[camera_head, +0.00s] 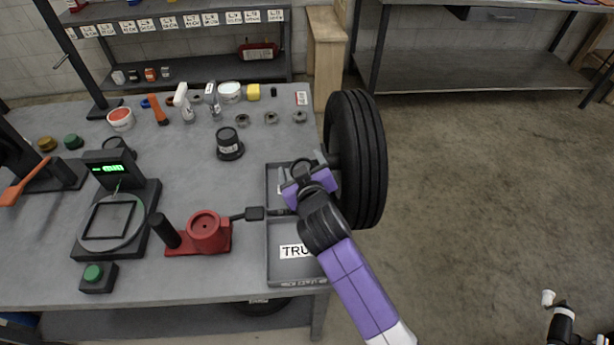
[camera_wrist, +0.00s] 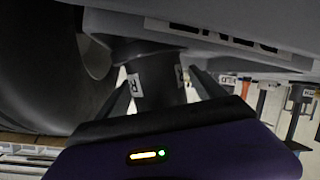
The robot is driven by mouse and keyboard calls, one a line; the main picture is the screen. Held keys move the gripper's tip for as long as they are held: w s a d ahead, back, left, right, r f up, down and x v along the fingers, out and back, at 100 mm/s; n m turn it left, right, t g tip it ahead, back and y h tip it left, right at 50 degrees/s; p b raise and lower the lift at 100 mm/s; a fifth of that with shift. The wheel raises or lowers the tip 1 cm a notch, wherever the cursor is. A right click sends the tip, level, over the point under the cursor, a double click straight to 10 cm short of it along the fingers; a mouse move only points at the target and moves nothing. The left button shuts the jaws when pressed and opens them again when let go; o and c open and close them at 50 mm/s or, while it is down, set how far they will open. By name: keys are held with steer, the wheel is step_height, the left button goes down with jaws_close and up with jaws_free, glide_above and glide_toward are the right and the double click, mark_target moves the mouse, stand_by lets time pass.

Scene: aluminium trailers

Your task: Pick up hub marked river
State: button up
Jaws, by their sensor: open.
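A dark round hub (camera_wrist: 155,92) with white labels shows between my fingers in the wrist view. One label begins with what looks like an R; the rest of its text is hidden or too small to read. My gripper (camera_wrist: 162,92) is open, with one finger on each side of this hub; I cannot tell whether they touch it. In the head view my purple gripper (camera_head: 288,188) is over the rear tray (camera_head: 272,172) at the table's right edge, and hides the hub. Another black hub (camera_head: 229,143) with a white label stands upright on the table, its text unclear.
A large black tyre (camera_head: 362,158) stands close on the right of my gripper. A front tray (camera_head: 295,270) with a label lies nearer. A red fixture (camera_head: 207,232) and a scale (camera_head: 112,222) stand left. Cans and bottles line the table's back.

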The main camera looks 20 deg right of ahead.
jaws_close()
steer(key=shift+r, duration=0.15)
